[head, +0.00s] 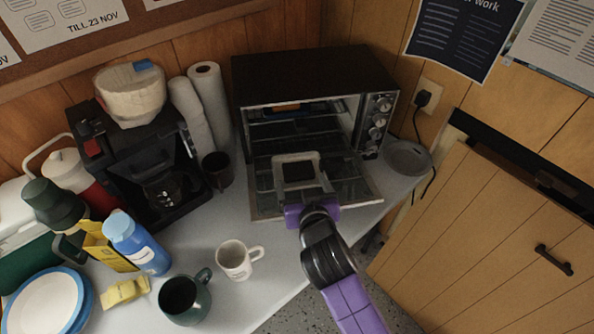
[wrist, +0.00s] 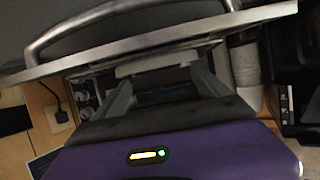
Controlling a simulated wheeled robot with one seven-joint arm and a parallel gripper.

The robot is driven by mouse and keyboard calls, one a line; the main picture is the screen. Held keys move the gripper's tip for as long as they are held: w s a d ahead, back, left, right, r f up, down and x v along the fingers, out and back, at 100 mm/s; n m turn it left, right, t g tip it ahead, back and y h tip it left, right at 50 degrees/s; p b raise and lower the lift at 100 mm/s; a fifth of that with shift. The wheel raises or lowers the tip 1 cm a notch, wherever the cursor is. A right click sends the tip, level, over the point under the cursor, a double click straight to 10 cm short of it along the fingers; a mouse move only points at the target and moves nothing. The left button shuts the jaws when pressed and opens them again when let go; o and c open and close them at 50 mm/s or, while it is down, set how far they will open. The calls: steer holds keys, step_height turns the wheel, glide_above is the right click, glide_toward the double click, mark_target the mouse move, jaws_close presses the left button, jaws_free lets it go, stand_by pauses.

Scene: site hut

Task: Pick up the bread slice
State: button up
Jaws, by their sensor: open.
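The toaster oven (head: 310,72) stands on the counter with its glass door (head: 350,187) folded down. I cannot make out a bread slice for certain. A small orange-brown patch (head: 286,107) shows high inside the oven, too dim to identify. My gripper (head: 298,162) is open over the lowered door, in front of the oven mouth. In the wrist view the fingers of my gripper (wrist: 160,80) are spread apart. A pale strip shows near the fingertips; I cannot tell what it is. The door handle (wrist: 120,18) crosses the top of the wrist view.
A coffee maker (head: 140,150), paper rolls (head: 208,100) and a dark mug (head: 217,170) stand left of the oven. A white mug (head: 235,260), green mug (head: 186,298) and blue bottle (head: 135,240) are nearer. A grey plate (head: 408,157) is right of the oven.

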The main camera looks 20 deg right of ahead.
mark_target(298, 169)
steer(key=x, duration=0.4)
steer(key=p+x, duration=0.1)
steer(key=x, duration=0.1)
steer(key=shift+w+d+r, duration=0.2)
steer(key=shift+w+d, duration=0.05)
steer(key=shift+w, duration=0.1)
steer(key=shift+c, duration=0.5)
steer(key=c, duration=1)
